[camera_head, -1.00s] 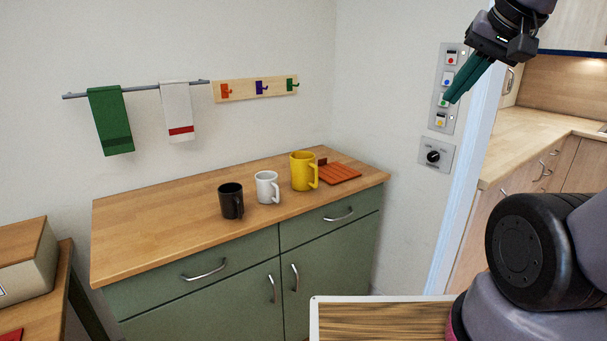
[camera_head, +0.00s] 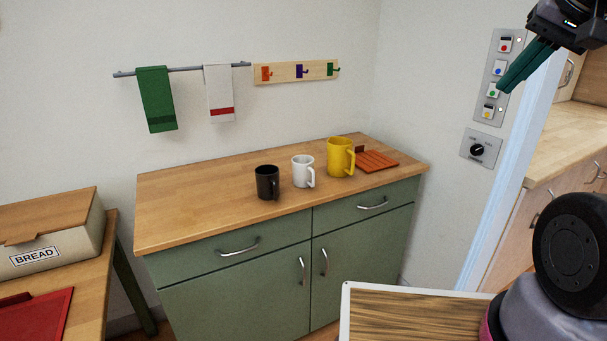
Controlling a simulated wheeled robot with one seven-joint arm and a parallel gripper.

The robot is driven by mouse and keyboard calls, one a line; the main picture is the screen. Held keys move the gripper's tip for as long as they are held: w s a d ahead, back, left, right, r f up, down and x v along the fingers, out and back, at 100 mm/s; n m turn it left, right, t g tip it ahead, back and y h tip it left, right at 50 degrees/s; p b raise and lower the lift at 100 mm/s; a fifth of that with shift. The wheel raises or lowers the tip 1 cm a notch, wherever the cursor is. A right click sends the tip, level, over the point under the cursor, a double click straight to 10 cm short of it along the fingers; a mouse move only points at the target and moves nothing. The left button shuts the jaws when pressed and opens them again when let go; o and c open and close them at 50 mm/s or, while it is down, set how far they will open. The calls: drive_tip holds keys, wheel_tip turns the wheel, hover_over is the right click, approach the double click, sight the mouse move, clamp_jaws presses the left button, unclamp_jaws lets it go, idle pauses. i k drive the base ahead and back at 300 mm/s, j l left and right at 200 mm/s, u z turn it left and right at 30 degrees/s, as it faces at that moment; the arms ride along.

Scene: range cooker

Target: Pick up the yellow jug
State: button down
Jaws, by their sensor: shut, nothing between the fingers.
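The yellow jug (camera_head: 339,158) stands upright on the wooden counter (camera_head: 200,205), towards its right end, with its handle on the right side. A white mug (camera_head: 302,171) stands just left of it, and a black mug (camera_head: 267,183) stands further left. My gripper (camera_head: 503,90) is at the upper right, raised in front of the wall switch panel and well apart from the jug. Its green fingers are shut together and hold nothing.
An orange slatted board (camera_head: 378,161) lies right of the jug. A wood-topped surface (camera_head: 415,312) with a pale edge is in the front. A bread box (camera_head: 50,238) and red tray (camera_head: 35,315) are at left. The counter's left half is clear.

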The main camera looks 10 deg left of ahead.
sight(340, 153)
drive_tip(key=i+l+u, duration=0.1)
drive_tip(key=i+u, duration=0.3)
drive_tip(key=i+l+u, duration=0.15)
drive_tip(key=u, duration=0.2)
drive_tip(key=i+l+u, duration=0.2)
drive_tip(key=u, duration=0.2)
